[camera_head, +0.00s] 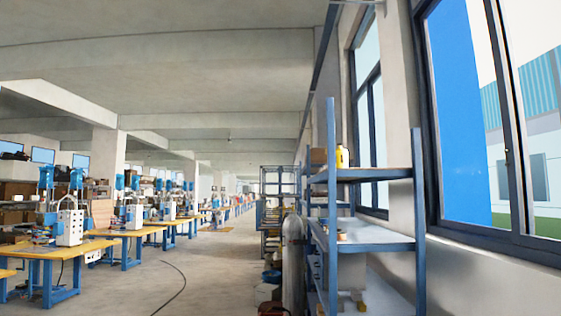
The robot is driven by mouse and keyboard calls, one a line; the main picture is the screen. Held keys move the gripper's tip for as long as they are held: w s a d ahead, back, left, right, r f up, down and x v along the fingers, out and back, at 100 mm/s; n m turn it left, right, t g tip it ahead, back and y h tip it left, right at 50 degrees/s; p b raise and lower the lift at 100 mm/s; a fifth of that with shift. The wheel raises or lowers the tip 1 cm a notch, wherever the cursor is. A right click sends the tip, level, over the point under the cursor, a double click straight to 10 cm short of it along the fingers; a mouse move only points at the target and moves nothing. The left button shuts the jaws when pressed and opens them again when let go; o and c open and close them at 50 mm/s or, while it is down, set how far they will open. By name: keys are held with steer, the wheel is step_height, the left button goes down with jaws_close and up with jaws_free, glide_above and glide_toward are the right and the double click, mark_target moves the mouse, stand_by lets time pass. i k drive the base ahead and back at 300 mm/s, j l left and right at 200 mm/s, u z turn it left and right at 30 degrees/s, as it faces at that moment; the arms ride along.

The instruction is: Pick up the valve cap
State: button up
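I cannot make out a valve cap for certain in the head view. A grey gas cylinder (293,265) stands upright on the floor beside the left side of a blue-framed shelf rack (420,235). Its rounded top is visible, but too small to tell whether it is a separate cap. A small orange-brown item (341,235) lies on the rack's middle shelf, too small to identify. My gripper is not in view.
A yellow bottle (342,158) and a brown box (318,157) stand on the rack's top shelf. Yellow-topped workbenches (50,251) with machines line the left. The floor aisle (205,270) between is open, with a dark cable (178,284) on it. Windows line the right wall.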

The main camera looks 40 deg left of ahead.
mark_target(342, 155)
steer(key=u, duration=1.1)
steer(key=z, duration=2.25)
steer(key=u, duration=2.25)
steer(key=i+l, duration=0.15)
steer(key=i, duration=0.3)
steer(key=i+l, duration=0.2)
steer(key=i, duration=0.25)
steer(key=i+l+u, duration=0.1)
steer(key=i, duration=0.4)
steer(key=i+l, duration=0.25)
steer(key=i, duration=0.2)
steer(key=i+l, duration=0.2)
steer(key=i, duration=0.25)
steer(key=i+l, duration=0.2)
steer(key=i, duration=0.25)
steer(key=j+u, duration=0.05)
